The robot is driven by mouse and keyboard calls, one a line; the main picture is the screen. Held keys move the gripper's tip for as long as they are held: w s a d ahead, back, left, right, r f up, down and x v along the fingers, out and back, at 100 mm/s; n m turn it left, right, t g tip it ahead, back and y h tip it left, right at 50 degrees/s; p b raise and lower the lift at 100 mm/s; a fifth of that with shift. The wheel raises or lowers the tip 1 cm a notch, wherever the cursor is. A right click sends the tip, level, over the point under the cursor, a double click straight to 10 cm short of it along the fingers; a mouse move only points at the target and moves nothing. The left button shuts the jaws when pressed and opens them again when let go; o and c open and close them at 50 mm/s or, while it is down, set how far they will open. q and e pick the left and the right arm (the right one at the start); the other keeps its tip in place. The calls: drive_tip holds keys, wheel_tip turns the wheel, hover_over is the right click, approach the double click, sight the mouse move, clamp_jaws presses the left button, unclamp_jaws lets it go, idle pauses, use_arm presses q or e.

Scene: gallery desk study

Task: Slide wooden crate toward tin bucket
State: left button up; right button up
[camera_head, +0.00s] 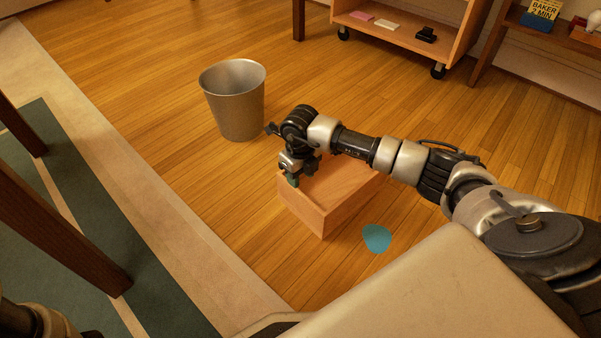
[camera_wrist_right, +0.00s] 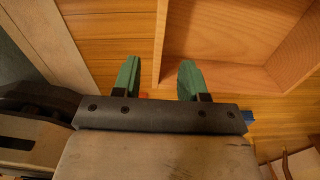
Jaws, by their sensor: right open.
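The wooden crate (camera_head: 303,207) is an open-topped, light brown box on the plank floor, partly hidden by my right arm. The tin bucket (camera_head: 236,103) is grey metal and stands upright behind and left of the crate, with bare floor between them. My right gripper (camera_head: 293,180) points down at the crate's left side. In the right wrist view, the green fingers of my gripper (camera_wrist_right: 157,68) are open and apart, with the wall of the crate (camera_wrist_right: 230,45) running between them. I cannot tell whether either finger touches it. My left gripper is out of view.
A flat teal piece (camera_head: 377,238) lies on the floor at the crate's right. A rug (camera_head: 150,210) borders the floor on the left, with dark wooden legs (camera_head: 62,235) above it. A wheeled shelf (camera_head: 405,40) stands at the back. Floor around the bucket is clear.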

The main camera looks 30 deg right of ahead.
sight(301, 193)
wheel_tip(301, 193, down, 10)
drive_tip(key=b, duration=0.7)
drive_tip(key=shift+f, duration=0.1)
clamp_jaws()
idle(0.9)
